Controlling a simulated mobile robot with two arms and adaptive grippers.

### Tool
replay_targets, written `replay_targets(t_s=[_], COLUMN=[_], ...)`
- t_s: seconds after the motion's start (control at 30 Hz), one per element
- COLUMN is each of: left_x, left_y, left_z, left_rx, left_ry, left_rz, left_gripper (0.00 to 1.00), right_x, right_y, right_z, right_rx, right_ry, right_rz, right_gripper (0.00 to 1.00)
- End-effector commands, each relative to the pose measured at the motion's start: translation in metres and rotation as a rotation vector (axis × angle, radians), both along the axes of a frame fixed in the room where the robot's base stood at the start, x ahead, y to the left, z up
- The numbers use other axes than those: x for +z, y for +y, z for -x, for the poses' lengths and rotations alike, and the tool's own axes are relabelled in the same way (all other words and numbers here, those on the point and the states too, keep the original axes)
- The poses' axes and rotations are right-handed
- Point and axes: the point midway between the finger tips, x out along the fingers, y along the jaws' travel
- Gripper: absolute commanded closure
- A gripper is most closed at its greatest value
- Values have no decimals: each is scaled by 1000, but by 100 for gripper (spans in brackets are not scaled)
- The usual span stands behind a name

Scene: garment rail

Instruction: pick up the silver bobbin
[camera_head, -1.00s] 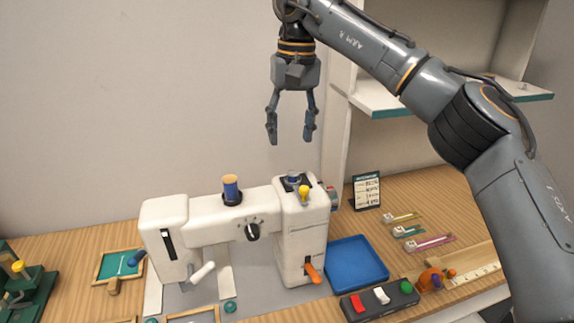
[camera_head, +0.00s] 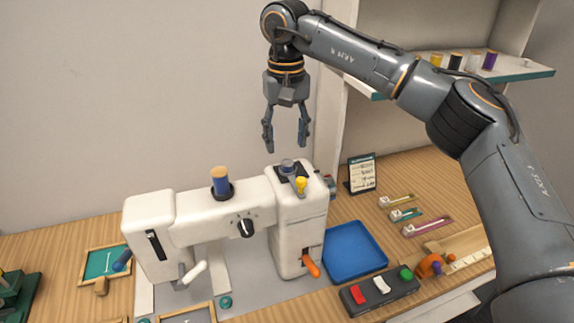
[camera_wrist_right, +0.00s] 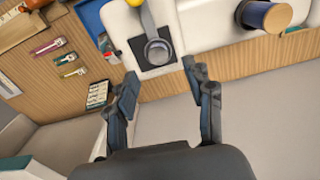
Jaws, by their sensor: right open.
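The silver bobbin (camera_head: 287,166) sits on the dark square pad (camera_head: 283,178) on top of the white sewing machine (camera_head: 300,215), at its right end. In the right wrist view the bobbin (camera_wrist_right: 158,52) shows as a grey round piece on the dark pad, ahead of the fingers. My right gripper (camera_head: 286,147) is open and empty, pointing down above the bobbin and apart from it. Its two fingers also show in the right wrist view (camera_wrist_right: 160,88). My left gripper is in neither view.
A yellow knob (camera_head: 300,185) stands close beside the bobbin. A blue thread spool (camera_head: 220,181) stands to the left on the machine. A blue tray (camera_head: 353,252) and a switch box (camera_head: 380,293) are at the right. A small sign (camera_head: 361,174) stands behind, below a wall shelf (camera_head: 525,72).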

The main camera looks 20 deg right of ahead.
Motion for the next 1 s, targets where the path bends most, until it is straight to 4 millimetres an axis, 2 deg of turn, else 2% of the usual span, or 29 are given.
replay_targets(t_s=[0.1,0.2,0.37,0.57,0.6,0.77,0.8,1.0], left_x=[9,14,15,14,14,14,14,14], left_y=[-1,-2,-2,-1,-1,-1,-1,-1], left_z=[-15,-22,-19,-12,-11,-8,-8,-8], left_rx=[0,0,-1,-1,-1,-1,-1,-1], left_ry=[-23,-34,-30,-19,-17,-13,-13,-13], left_rz=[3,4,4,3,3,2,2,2], left_gripper=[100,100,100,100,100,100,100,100], right_x=[-15,-31,-45,-47,-47,-46,-46,-46], right_y=[-1,-1,-1,-1,0,0,0,0], right_z=[4,6,6,6,6,6,6,6], right_rx=[2,1,0,0,0,0,0,0], right_ry=[4,4,1,0,0,0,0,0], right_rz=[1,1,0,0,0,0,0,0], right_gripper=[48,48,48,48,50,82,85,88])
